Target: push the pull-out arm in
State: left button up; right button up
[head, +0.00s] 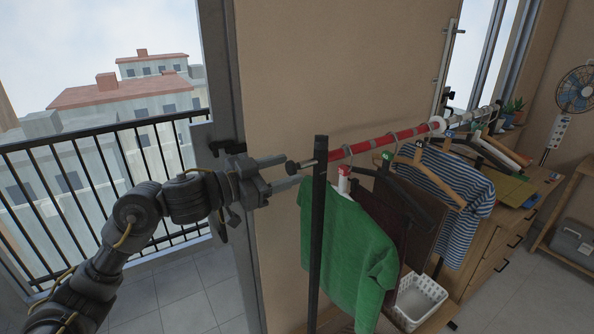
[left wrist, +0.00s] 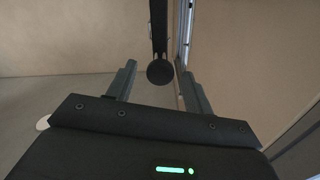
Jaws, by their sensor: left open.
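In the left wrist view the black knob (left wrist: 160,74) shows between the two fingertips. I cannot tell whether the fingers touch it. My right gripper is not in view.
A green sweater (head: 350,240) and a striped shirt (head: 455,180) hang among other clothes from the rail. A white basket (head: 418,300) stands below. A wooden drawer unit (head: 490,262) is behind. A balcony railing (head: 90,170) is at left, beside the beige wall (head: 280,80).

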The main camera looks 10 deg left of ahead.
pick_arm(q)
jog(key=b+v, duration=0.1)
jog(key=v, duration=0.5)
jog(key=shift+s+a, duration=0.15)
jog(key=shift+s, duration=0.05)
